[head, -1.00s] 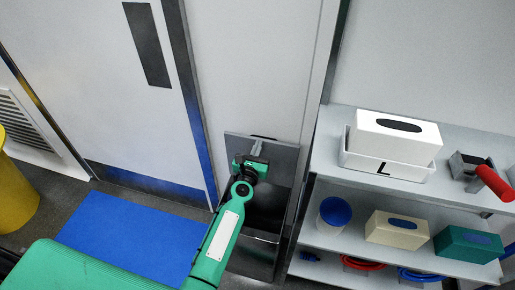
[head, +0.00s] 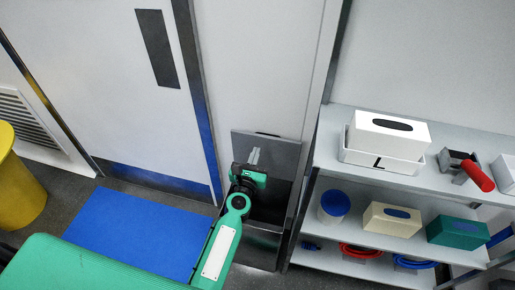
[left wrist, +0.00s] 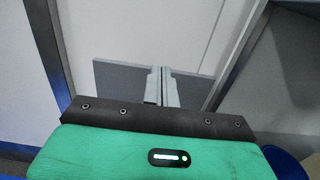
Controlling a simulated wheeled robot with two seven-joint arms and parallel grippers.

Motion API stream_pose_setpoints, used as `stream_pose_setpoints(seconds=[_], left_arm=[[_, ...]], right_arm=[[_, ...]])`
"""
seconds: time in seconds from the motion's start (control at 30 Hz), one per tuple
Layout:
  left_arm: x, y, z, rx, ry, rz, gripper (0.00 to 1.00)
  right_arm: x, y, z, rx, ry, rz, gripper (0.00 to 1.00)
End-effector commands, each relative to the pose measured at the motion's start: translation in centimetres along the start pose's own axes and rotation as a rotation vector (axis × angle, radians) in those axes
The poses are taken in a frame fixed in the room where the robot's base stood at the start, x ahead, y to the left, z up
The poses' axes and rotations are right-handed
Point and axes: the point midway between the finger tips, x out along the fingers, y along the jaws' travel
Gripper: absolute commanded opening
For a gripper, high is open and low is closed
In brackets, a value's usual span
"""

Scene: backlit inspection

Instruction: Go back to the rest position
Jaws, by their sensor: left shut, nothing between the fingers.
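My left gripper (head: 254,156) reaches out at the end of my green left arm, in front of a dark grey open-topped bin (head: 285,158) by the wall. In the left wrist view its two grey fingers (left wrist: 161,86) are together with nothing between them. Behind the fingers the grey back panel of the bin (left wrist: 115,78) shows. The bin's inside is partly hidden by my arm. My right gripper shows in neither view.
A shelf unit (head: 325,150) on the right holds a white tissue box (head: 388,128) in a white tray marked L, a red-handled tool (head: 477,175), and more boxes below. A blue mat (head: 135,235) lies before the door (head: 110,90). A yellow bin (head: 18,190) stands at left.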

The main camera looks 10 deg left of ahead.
Motion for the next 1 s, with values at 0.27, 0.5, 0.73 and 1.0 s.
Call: stream_pose_setpoints(seconds=[0.27,0.5,0.73,1.0], left_arm=[[-1.6,0.0,1.7,0.000,0.000,-0.001,0.00],[-1.7,-0.1,1.1,0.019,0.008,-0.005,0.00],[-4.5,-1.7,-9.0,0.456,0.169,-0.127,0.00],[-14.6,-2.3,-26.8,1.258,0.363,-0.533,0.00]], right_arm=[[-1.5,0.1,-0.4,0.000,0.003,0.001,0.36],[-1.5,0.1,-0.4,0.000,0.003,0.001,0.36],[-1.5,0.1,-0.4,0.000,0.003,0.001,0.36],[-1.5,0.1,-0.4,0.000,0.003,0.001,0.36]])
